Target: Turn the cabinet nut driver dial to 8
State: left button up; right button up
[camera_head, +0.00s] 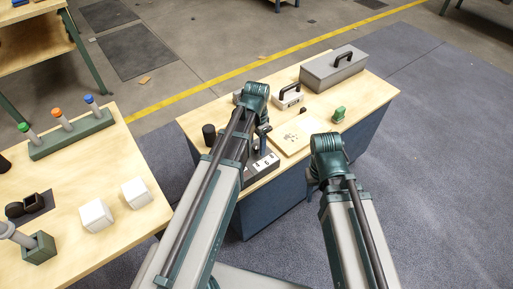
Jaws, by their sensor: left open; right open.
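The cabinet (290,205) has blue sides and a pale wooden top, and stands ahead of me. I cannot make out a nut driver dial with certainty. A grey block with white marked faces (265,164) sits at the near edge of the top, partly hidden by my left arm. My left gripper (263,131) hangs over the cabinet top, above and behind this block, open, with its fingers small and partly hidden. My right gripper (312,184) is open near the cabinet's front edge, mostly hidden by its wrist. I see nothing held in either.
On the cabinet are a grey toolbox (333,68), a white handled case (289,98), a green object (339,114), a light board (292,138) and a black cylinder (209,134). The left table holds a tool rack (72,136) and two white cubes (96,215). Floor at right is clear.

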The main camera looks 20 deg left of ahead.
pick_arm(q)
grip_shut()
dwell(0.3)
jog(key=shift+n, duration=0.3)
jog(key=n, duration=0.3)
jog(key=shift+n, duration=0.4)
jog(key=n, duration=0.4)
jog(key=shift+n, duration=0.3)
jog(key=n, duration=0.4)
jog(key=shift+n, duration=2.4)
